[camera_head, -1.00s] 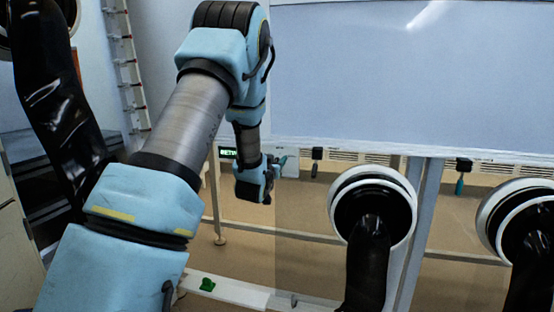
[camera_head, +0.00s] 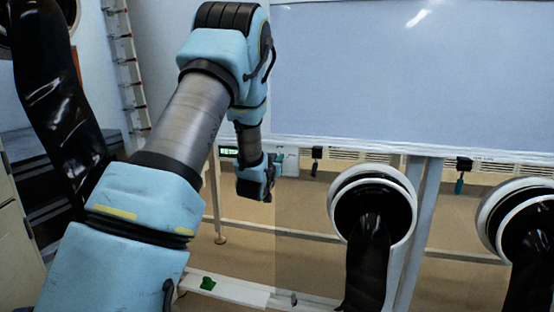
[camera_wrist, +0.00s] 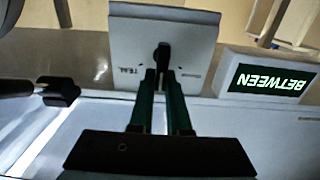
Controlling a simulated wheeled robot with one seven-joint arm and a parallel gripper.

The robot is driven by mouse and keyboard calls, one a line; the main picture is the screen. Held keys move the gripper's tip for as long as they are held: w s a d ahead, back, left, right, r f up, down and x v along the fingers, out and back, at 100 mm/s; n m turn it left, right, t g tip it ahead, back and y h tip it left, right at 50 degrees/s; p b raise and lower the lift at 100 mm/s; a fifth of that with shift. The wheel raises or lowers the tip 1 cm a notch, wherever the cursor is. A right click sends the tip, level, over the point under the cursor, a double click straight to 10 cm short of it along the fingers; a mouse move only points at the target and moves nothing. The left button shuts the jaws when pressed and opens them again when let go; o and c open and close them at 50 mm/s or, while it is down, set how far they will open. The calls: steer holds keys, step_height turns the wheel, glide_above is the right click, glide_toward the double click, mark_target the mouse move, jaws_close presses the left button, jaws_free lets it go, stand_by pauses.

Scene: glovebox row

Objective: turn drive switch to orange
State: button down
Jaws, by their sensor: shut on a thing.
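The drive switch is a black knob (camera_wrist: 162,52) on a pale square plate (camera_wrist: 200,38) in the wrist view. My gripper (camera_wrist: 164,76) has its two dark green fingers shut on the knob. The plate's left label reads TEAL in this view; the small label on the right is too small to read. In the head view my gripper (camera_head: 277,164) is at the plate (camera_head: 291,166), under the large pale panel, and the knob is hidden.
Black glove ports (camera_head: 372,208) stand at the right of the head view. Other dark handles (camera_head: 316,160) hang along the vented strip. A small green object (camera_head: 208,284) lies on the low white rail (camera_head: 235,291).

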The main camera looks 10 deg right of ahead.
stand_by(0.4)
steer(key=shift+w+a+f+n+b, duration=0.1)
steer(key=shift+a+n+b, duration=0.05)
steer(key=shift+n+b, duration=0.65)
steer(key=shift+w+a+f+n+b, duration=0.15)
steer(key=shift+n+b, duration=0.35)
steer(key=shift+n, duration=0.65)
steer(key=shift+w+a+r+n+b, duration=0.1)
steer(key=shift+a+n+b, duration=0.1)
steer(key=shift+n+b, duration=0.6)
steer(key=shift+n, duration=0.25)
steer(key=c, duration=0.9)
jaws_free()
steer(key=shift+s, duration=0.1)
steer(key=v, duration=1)
steer(key=shift+s+a, duration=0.2)
steer(key=shift+s, duration=0.15)
